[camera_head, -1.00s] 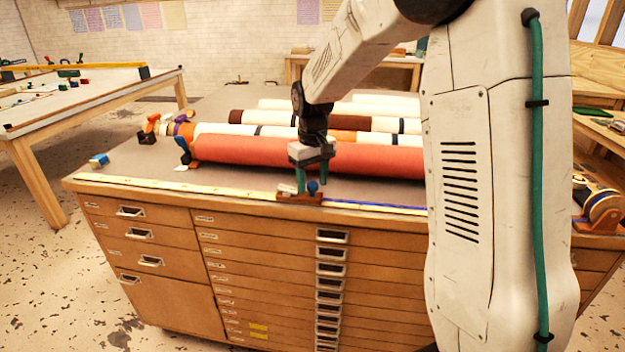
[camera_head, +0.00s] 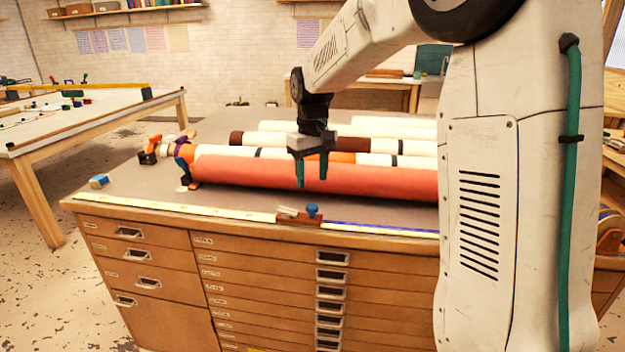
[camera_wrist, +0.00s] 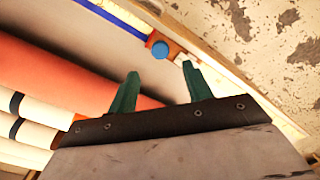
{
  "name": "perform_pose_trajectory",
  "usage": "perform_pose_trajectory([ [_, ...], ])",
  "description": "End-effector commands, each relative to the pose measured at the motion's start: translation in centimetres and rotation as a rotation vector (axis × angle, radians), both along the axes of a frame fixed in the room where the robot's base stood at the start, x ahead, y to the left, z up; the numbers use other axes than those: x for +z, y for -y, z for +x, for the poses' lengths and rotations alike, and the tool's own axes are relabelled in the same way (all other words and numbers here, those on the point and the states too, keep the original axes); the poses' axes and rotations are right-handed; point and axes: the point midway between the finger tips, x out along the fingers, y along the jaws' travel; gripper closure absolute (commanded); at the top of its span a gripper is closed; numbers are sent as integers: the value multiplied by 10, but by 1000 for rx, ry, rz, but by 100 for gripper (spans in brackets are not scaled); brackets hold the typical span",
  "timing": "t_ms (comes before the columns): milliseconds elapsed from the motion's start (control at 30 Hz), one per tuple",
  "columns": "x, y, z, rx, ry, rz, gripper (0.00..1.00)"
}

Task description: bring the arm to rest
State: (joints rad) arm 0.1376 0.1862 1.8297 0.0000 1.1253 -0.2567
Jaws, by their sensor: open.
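My gripper (camera_head: 311,172) is open and empty, pointing down above the front part of the cabinet top (camera_head: 140,190). In the head view its green fingers stand in front of the red roll (camera_head: 245,172). In the wrist view both green fingertips (camera_wrist: 163,82) are spread apart with nothing between them. A small wooden block with a blue knob (camera_head: 312,210) sits at the cabinet's front edge, below and apart from the fingers. The blue knob also shows in the wrist view (camera_wrist: 160,49).
Several pale rolls (camera_head: 275,140) lie behind the red roll. A yellow strip (camera_head: 205,208) and a blue strip (camera_head: 375,228) run along the front edge. Another table (camera_head: 90,118) stands at the back left.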

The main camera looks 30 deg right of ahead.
Motion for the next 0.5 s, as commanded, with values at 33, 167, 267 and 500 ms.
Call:
perform_pose_trajectory([
  [33,0,0,0,0,0,0,50],
  [167,0,0,0,0,0,0,50],
  [267,0,0,0,0,0,0,50],
  [500,-13,-2,-15,-48,-47,5,50],
])
